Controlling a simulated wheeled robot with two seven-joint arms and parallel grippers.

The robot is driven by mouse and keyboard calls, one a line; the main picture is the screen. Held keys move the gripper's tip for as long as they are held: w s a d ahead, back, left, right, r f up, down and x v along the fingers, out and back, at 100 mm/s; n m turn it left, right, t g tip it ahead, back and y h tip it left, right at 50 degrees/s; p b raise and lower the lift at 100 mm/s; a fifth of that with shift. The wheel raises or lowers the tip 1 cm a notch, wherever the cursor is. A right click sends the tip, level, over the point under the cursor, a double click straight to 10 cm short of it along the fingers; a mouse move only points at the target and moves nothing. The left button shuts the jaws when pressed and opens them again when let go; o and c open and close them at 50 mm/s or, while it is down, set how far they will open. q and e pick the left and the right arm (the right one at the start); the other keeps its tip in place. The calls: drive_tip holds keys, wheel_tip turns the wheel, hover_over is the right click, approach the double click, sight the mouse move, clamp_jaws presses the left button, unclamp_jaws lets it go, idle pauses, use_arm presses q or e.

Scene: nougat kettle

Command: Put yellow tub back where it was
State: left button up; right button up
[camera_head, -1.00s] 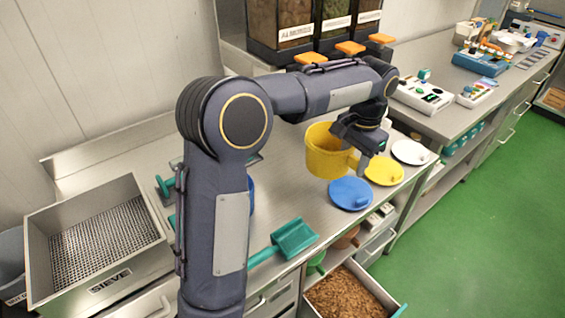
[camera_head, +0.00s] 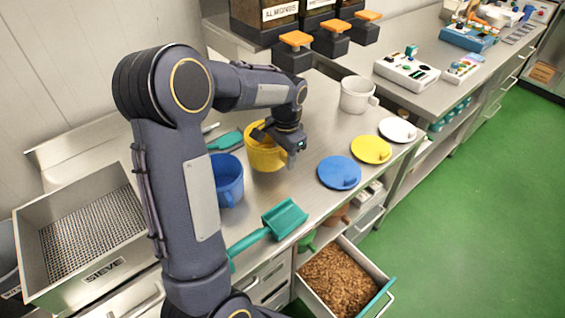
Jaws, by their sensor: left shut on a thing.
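The yellow tub (camera_head: 262,153) is at the middle of the steel counter, upright, just right of the blue tub (camera_head: 229,181). My left gripper (camera_head: 284,146) is shut on the yellow tub at its right side. The gripper partly covers the tub, and I cannot tell whether its base touches the counter. The yellow lid (camera_head: 370,149) lies flat on the counter to the right, between the blue lid (camera_head: 339,171) and the white lid (camera_head: 397,129). My right gripper is not in view.
A white tub (camera_head: 356,94) stands behind the lids. A teal scoop (camera_head: 284,218) lies at the counter's front edge, above an open drawer (camera_head: 341,279) of brown pieces. The sieve box (camera_head: 80,235) is at left. Dispensers (camera_head: 294,48) stand at the back.

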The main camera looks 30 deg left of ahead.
sight(283, 164)
use_arm(q)
drive_tip(key=shift+s+a+f, duration=0.1)
drive_tip(key=shift+a+f, duration=0.1)
drive_tip(key=shift+f, duration=1.55)
drive_tip(key=shift+f, duration=0.1)
drive_tip(key=o, duration=1)
drive_tip(key=shift+o, duration=0.2)
